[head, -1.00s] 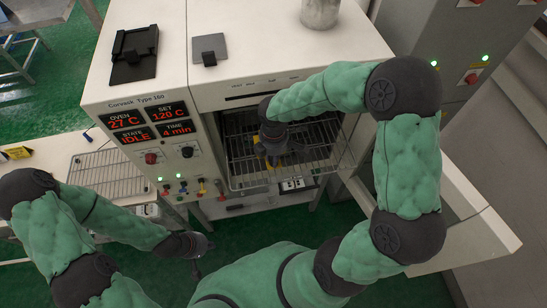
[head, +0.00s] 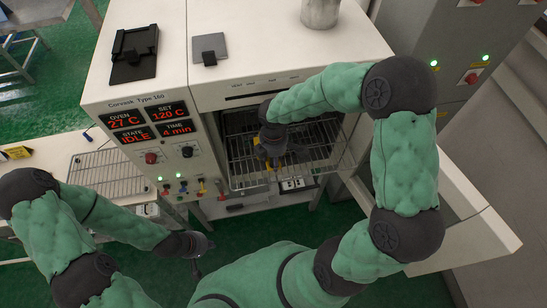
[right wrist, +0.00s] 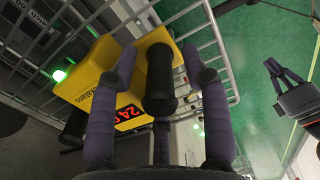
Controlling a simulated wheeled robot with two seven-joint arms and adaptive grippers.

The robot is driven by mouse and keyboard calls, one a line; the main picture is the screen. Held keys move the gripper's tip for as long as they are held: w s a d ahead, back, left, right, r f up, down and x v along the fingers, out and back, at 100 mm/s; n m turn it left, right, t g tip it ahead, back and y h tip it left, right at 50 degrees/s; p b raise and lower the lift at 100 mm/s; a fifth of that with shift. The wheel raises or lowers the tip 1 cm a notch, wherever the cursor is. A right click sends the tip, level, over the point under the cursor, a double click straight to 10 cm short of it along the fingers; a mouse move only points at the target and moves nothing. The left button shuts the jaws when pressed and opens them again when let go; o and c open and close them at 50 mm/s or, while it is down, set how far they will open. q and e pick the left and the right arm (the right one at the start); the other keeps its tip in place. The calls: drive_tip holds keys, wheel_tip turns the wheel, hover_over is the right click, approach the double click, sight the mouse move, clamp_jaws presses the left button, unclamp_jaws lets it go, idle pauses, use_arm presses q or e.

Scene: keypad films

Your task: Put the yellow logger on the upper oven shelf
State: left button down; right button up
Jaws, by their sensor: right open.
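The yellow logger (right wrist: 98,88) with a red display and a black knob-like handle (right wrist: 160,85) shows large in the right wrist view, against the wire bars of the upper oven shelf (right wrist: 212,55). My right gripper (head: 275,160) is inside the oven (head: 225,93), over that shelf (head: 318,140). Its fingers (right wrist: 165,85) are open, with the handle between them. In the head view the gripper hides nearly all of the logger; I cannot tell whether the logger rests fully on the bars. My left gripper (head: 203,258) hangs low in front of the oven, apart from everything; its jaw state is unclear.
The oven door (head: 450,205) stands open at the right. The control panel (head: 150,125) reads IDLE and 27 C. A loose wire rack (head: 108,172) lies on the left bench with a yellow item (head: 16,153) near it. A metal pot (head: 320,12) stands on top.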

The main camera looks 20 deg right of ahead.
wheel_tip(320, 180, up, 12)
idle(0.4)
idle(1.0)
